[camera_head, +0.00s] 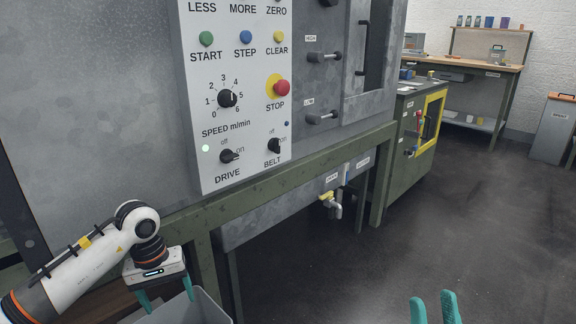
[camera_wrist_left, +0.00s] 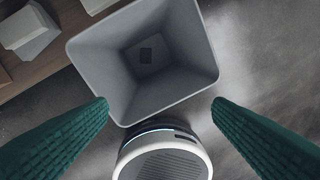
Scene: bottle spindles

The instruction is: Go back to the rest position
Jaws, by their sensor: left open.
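My left gripper (camera_head: 167,296) hangs low at the left, with its teal fingers pointing down and spread apart. In the left wrist view its two fingers (camera_wrist_left: 160,106) are wide apart with nothing between them. A grey open-topped bin (camera_head: 205,310) is below it in the head view. In the wrist view the bin (camera_wrist_left: 190,92) shows bare inside, except for a small dark square on its bottom. My right gripper (camera_head: 433,301) shows only as two teal fingertips at the bottom edge. They are apart, with floor visible between them; the rest of that arm is out of view.
A grey machine with a white control panel (camera_head: 240,120) and green frame fills the left and middle. A yellow-handled valve (camera_head: 330,200) sticks out beneath it. A wooden surface (camera_wrist_left: 50,60) lies beside the bin. A workbench (camera_head: 480,64) stands at the back. The floor (camera_head: 480,215) at right is clear.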

